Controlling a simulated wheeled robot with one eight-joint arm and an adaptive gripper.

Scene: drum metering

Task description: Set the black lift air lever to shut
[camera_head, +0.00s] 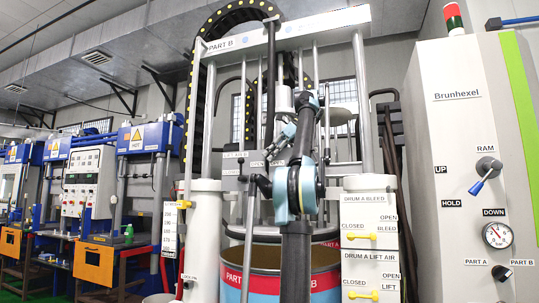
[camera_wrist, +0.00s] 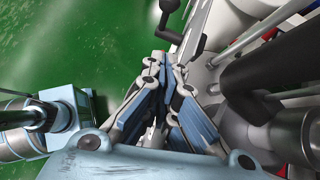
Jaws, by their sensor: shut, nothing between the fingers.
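The black lever (camera_wrist: 186,40) shows at the top of the wrist view, a dark bent handle beside a pale surface. My gripper (camera_wrist: 161,62) is shut and empty, with its fingertips just short of the lever. I cannot tell whether they touch it. In the head view a grey panel (camera_head: 231,168) carries a partly hidden lift air label, with open and closed marks to its right. My arm stands in front of this area.
Yellow levers for drum A bleed (camera_head: 361,236) and drum A lift air (camera_head: 362,295) sit on the white right post. A blue and red drum (camera_head: 262,282) stands behind my arm. The Brunhexel cabinet (camera_head: 470,120) is at right. Rods and hoses crowd the lever.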

